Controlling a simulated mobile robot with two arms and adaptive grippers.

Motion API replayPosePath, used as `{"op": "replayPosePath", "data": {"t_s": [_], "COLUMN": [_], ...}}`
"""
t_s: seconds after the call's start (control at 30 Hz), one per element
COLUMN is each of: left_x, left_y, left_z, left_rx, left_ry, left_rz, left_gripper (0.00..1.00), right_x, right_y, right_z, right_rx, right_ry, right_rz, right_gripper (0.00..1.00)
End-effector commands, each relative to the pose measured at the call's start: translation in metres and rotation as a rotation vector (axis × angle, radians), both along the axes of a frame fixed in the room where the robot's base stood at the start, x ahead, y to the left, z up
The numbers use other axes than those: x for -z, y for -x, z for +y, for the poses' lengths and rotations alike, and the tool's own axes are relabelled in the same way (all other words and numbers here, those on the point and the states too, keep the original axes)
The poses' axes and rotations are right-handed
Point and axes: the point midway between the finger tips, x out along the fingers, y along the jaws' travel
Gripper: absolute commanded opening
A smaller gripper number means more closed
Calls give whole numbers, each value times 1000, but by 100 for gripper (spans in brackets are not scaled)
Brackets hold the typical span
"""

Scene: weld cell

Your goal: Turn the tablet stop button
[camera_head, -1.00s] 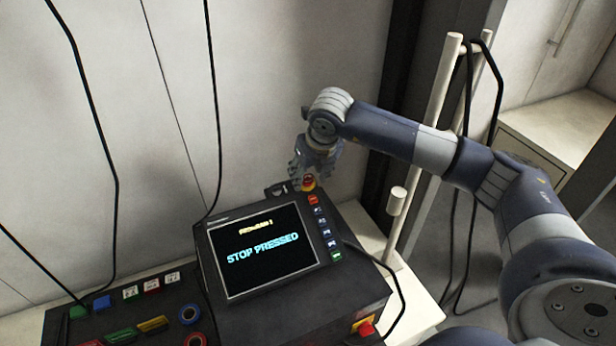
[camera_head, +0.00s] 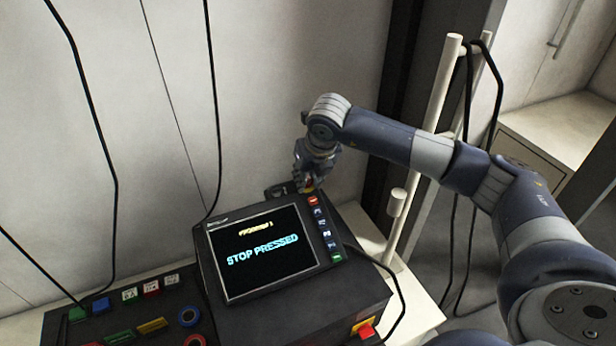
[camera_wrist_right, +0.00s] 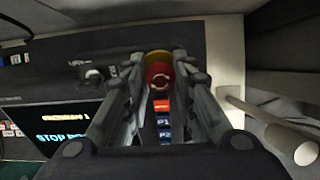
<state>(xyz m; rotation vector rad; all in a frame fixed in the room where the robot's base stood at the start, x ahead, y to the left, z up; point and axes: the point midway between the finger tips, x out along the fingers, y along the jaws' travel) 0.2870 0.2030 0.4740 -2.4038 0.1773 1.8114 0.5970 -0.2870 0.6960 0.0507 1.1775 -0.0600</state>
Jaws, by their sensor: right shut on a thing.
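The tablet (camera_head: 262,250) stands on a dark console, its screen reading "STOP PRESSED" in cyan under a yellow line. Its red stop button with a yellow base sits at the top right corner and shows in the right wrist view (camera_wrist_right: 159,74). My right gripper (camera_head: 307,184) is over that corner, reaching down from above. In the wrist view its two fingers stand on either side of the red button, shut on it. In the head view the fingers hide most of the button. My left gripper is not in view.
A column of small tablet keys (camera_head: 326,233) runs below the stop button. A red knob on yellow (camera_head: 366,330) sits on the console's front. A button panel (camera_head: 140,312) lies at left. A pale post (camera_head: 436,130) with cables stands at right.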

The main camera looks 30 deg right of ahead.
Motion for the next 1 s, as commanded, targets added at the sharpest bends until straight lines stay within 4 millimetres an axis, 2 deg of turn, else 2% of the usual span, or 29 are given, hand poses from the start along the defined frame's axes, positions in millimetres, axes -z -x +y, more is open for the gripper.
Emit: {"op": "replayPosePath", "data": {"t_s": [0.1, 0.2, 0.57, 1.0], "left_x": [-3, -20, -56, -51], "left_y": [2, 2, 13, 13], "left_z": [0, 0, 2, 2], "left_rx": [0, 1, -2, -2], "left_ry": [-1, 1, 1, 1], "left_rz": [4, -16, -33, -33], "left_gripper": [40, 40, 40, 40], "right_x": [1, 2, 2, 1], "right_y": [0, 0, 0, 1], "right_z": [0, 0, -1, -2], "right_rx": [36, 85, 323, 519], "right_ry": [-18, -44, -165, -263], "right_rz": [-1, -3, -9, -14], "right_gripper": [1, 1, 1, 1]}}
